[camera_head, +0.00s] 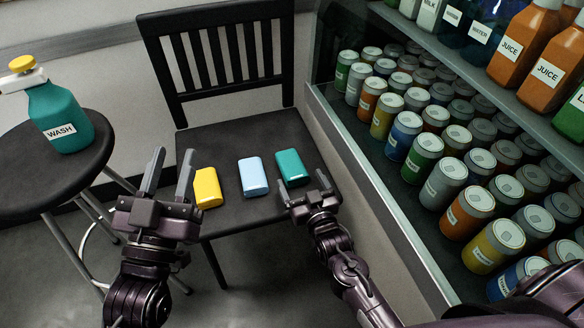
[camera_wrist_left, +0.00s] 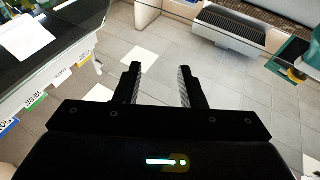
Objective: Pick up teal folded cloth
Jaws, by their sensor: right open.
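The teal folded cloth (camera_head: 291,166) lies on the seat of a black chair (camera_head: 225,147), rightmost of three folded cloths. A light blue cloth (camera_head: 253,177) lies to its left, and a yellow cloth (camera_head: 207,188) lies further left. My right gripper (camera_head: 303,187) is open, with its fingertips close to the near side of the teal cloth; I cannot tell whether they touch it. My left gripper (camera_head: 170,175) is open and empty, left of the yellow cloth. Its open fingers also show in the left wrist view (camera_wrist_left: 159,72), with only floor beyond them.
A refrigerated case (camera_head: 372,183) with several rows of cans and an upper shelf of bottles stands close on the right. A round black stool (camera_head: 38,180) with a teal wash bottle (camera_head: 60,117) stands on the left. The chair's slatted back rises behind the cloths.

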